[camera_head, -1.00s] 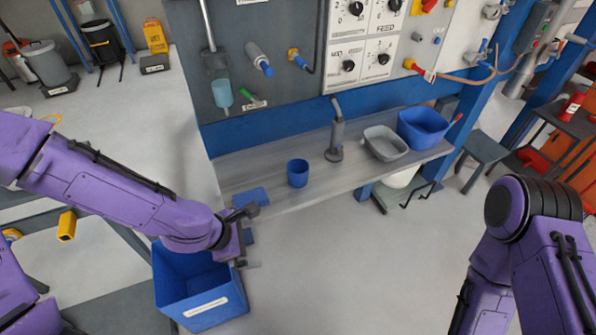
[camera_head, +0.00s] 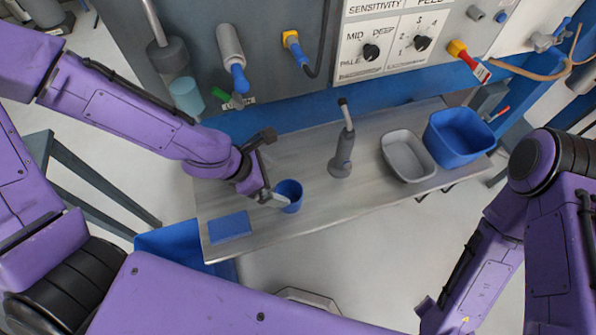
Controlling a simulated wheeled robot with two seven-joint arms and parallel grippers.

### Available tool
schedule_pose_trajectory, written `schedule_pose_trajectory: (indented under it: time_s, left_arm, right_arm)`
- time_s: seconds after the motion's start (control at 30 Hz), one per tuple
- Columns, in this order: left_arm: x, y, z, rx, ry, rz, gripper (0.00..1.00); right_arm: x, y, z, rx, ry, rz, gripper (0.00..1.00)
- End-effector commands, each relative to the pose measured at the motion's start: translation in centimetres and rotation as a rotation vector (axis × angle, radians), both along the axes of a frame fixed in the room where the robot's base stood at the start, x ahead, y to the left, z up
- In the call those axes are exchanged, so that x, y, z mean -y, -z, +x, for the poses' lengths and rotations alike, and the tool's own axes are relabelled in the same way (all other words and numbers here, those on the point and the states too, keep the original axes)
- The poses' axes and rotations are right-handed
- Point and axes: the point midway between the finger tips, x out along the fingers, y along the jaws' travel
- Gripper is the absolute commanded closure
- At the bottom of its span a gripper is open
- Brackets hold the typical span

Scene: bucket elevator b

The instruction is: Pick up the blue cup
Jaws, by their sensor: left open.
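The blue cup (camera_head: 291,190) stands upright on the grey metal shelf (camera_head: 330,210), left of the shelf's middle. My left gripper (camera_head: 274,168) is open right beside the cup, on its left. One finger is up and behind the cup; the other overlaps the cup's left rim in the picture. I cannot tell whether that finger touches the cup or reaches inside it. My right arm is at the right side, and its gripper is out of the picture.
A blue flat block (camera_head: 229,226) lies on the shelf's left end. A grey upright spout (camera_head: 342,150), a grey tray (camera_head: 407,157) and a blue bin (camera_head: 459,138) stand right of the cup. A panel with knobs (camera_head: 385,42) rises behind. A blue crate (camera_head: 170,240) is below left.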

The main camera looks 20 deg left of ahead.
Motion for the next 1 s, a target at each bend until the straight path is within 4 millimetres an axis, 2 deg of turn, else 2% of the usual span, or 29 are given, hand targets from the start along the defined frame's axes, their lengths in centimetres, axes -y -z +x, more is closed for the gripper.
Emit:
schedule_pose_trajectory:
  time_s: [0.2, 0.37, 0.6, 0.7, 0.93, 1.0]
  left_arm:
    - [1.4, 3.2, 0.4, 0.001, 0.000, -0.001, 0.00]
    - [2.2, 4.8, 1.3, -0.002, -0.003, 0.000, 0.00]
    - [3.5, 8.5, 2.5, -0.004, 0.002, 0.001, 0.00]
    - [4.0, 9.2, 2.8, -0.003, 0.002, 0.000, 0.00]
    - [4.1, 9.3, 2.9, -0.001, 0.002, -0.001, 0.00]
    - [4.1, 9.3, 2.9, -0.001, 0.002, -0.001, 0.23]
  right_arm:
    - [0.0, 1.7, -0.1, -0.002, 0.000, 0.000, 0.57]
    - [0.0, 2.1, -0.2, -0.003, 0.000, 0.001, 0.57]
    - [0.0, 2.5, -0.1, -0.001, 0.000, 0.000, 0.57]
    - [0.0, 2.6, -0.1, -0.001, 0.000, 0.000, 0.57]
    - [0.0, 2.6, -0.1, -0.002, 0.000, 0.000, 0.57]
    - [0.0, 2.6, -0.1, -0.002, 0.000, 0.000, 0.57]
